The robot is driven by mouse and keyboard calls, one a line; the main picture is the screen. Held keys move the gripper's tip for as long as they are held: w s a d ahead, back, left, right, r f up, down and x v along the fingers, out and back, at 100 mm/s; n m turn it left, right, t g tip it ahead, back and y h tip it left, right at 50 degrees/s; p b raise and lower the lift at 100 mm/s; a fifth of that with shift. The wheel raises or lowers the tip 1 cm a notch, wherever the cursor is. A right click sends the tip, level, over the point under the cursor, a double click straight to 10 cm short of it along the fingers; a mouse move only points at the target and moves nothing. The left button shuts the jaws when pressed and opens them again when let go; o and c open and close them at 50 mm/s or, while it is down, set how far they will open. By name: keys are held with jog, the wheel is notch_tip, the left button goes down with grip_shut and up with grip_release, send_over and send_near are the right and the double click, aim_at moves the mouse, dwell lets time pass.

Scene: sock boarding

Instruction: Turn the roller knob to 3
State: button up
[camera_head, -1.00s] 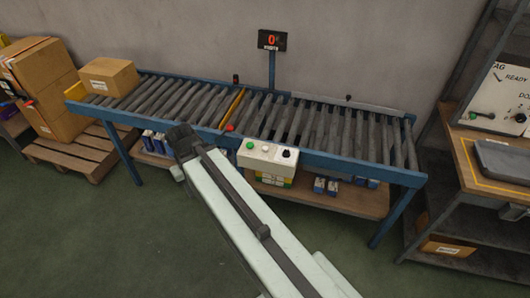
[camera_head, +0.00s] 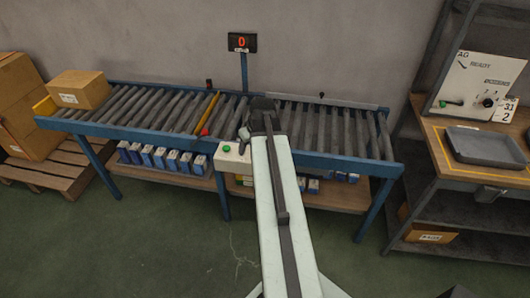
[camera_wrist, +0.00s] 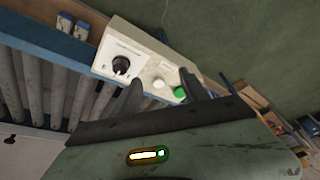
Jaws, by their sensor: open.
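A pale control box (camera_head: 231,162) is fixed to the front of the roller conveyor. In the wrist view, the box (camera_wrist: 134,45) carries a black knob (camera_wrist: 121,65) on a white dial, a white button (camera_wrist: 158,84) and a green button (camera_wrist: 180,92). The dial's marks are too small to read. My gripper (camera_wrist: 161,78) is open and empty, its dark fingers in front of the box, with the knob left of both fingertips. In the head view, my arm hides the knob, and the green button (camera_head: 226,148) shows left of the arm.
A sign (camera_head: 242,42) reading 0 stands behind the conveyor (camera_head: 370,163). A carton (camera_head: 80,90) sits at its left end. Small blue boxes (camera_head: 172,160) lie below. A bench (camera_head: 440,140) at right holds a grey tray (camera_head: 486,146) and a panel (camera_head: 478,85).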

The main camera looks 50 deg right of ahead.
jog(key=s+d, duration=0.4)
jog(key=d, duration=0.3)
jog(key=shift+h, duration=0.3)
jog(key=b+x, duration=0.7)
jog(key=x, duration=0.1)
jog(key=shift+w+a+r+b, duration=0.1)
jog(key=shift+w+b, duration=0.2)
jog(key=shift+w, duration=0.1)
jog(key=shift+r, duration=0.1)
grip_shut()
